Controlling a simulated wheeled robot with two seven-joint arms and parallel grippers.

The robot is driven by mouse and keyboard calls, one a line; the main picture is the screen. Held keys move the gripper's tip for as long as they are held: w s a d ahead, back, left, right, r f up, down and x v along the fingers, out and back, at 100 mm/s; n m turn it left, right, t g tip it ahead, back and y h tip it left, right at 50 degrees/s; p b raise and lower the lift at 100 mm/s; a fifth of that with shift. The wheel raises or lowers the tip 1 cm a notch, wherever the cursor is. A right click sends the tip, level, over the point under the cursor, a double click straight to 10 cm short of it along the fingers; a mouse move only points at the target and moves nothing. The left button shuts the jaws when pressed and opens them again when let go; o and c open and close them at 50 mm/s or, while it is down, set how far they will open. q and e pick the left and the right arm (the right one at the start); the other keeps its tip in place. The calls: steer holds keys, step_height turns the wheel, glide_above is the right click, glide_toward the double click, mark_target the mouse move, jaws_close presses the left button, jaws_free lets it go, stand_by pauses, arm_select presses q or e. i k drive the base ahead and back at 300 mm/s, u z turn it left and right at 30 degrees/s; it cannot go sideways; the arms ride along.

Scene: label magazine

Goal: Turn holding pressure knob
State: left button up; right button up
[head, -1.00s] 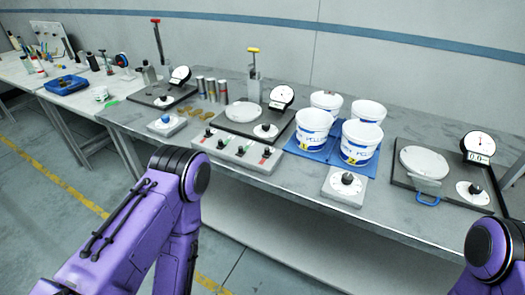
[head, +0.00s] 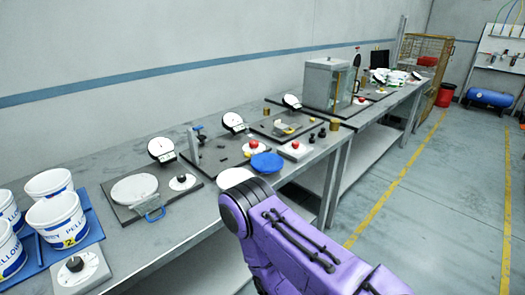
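Several knobs stand on the bench, and no readable label shows which is the holding pressure knob. A black knob (head: 75,264) sits on a pale box at the lower left. Another black knob (head: 182,180) stands on a white dial disc beside a round gauge (head: 161,148). A red knob (head: 254,144) and a red button-like top (head: 295,145) are farther along, with small black knobs (head: 321,133) near them. One of my purple arms shows at the bottom centre in the head view. Neither gripper is in view.
White pellet tubs (head: 57,219) stand on a blue mat (head: 98,233) at the left. A blue round lid (head: 266,162) lies near the bench's front edge. The floor (head: 440,180) at the right is clear.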

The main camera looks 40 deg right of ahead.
mark_target(294, 144)
steer(key=z, duration=0.5)
steer(key=k, duration=0.15)
steer(key=z, duration=1.6)
